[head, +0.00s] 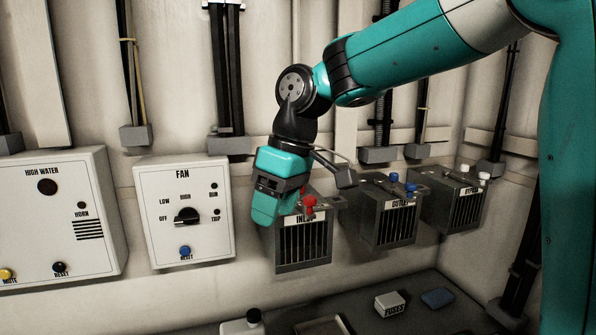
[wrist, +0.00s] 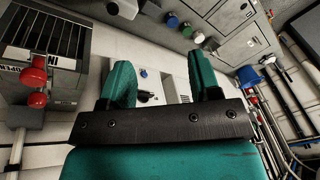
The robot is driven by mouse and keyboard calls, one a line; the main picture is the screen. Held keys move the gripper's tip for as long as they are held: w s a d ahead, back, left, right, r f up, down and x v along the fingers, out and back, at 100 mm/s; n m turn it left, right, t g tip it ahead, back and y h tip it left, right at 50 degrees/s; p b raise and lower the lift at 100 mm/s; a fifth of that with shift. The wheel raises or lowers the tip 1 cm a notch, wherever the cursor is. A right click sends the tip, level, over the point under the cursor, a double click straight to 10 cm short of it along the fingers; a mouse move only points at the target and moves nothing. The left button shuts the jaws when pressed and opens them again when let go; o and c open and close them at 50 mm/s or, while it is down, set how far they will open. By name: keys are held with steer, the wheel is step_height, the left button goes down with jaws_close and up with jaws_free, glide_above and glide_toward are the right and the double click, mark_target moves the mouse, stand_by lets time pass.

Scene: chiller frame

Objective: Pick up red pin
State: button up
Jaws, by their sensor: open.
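Red pins with round heads (head: 310,202) stand on top of the grey INLET box (head: 303,247) in the head view. In the wrist view two red heads (wrist: 37,77) show at the left edge, on the box (wrist: 60,75). My gripper (head: 266,212) is just left of the red pins in the head view, in front of the box's left side, and partly hides the box. In the wrist view my gripper (wrist: 162,82) is open, with nothing between its fingers. The red pins are outside the fingers, to their left.
The OUTLET box (head: 392,228) with blue pins (head: 410,189) and the BYPASS box (head: 455,212) with white pins (head: 484,177) hang to the right. A FAN panel (head: 185,225) is on the left. A bench below holds a FUSES box (head: 390,304).

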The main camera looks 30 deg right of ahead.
steer(key=w+d+r+h+p, duration=0.2)
steer(key=w+d+r+p, duration=0.4)
steer(key=w+d+r, duration=0.7)
glide_above(300, 200)
steer(key=d, duration=0.1)
steer(key=shift+t, duration=0.3)
steer(key=f, duration=1.2)
steer(key=shift+w+d+f, duration=0.1)
steer(key=shift+d+f, duration=0.1)
steer(key=shift+f, duration=0.05)
steer(key=shift+w+a+f+p, duration=0.15)
steer(key=shift+f+p, duration=0.35)
steer(key=shift+f, duration=0.5)
steer(key=shift+a+f+p, duration=0.2)
steer(key=shift+f+p, duration=0.25)
steer(key=shift+f, duration=0.6)
steer(key=shift+w+a+f+p, duration=0.15)
steer(key=shift+f+p, duration=0.35)
steer(key=shift+f, duration=0.5)
steer(key=c, duration=1)
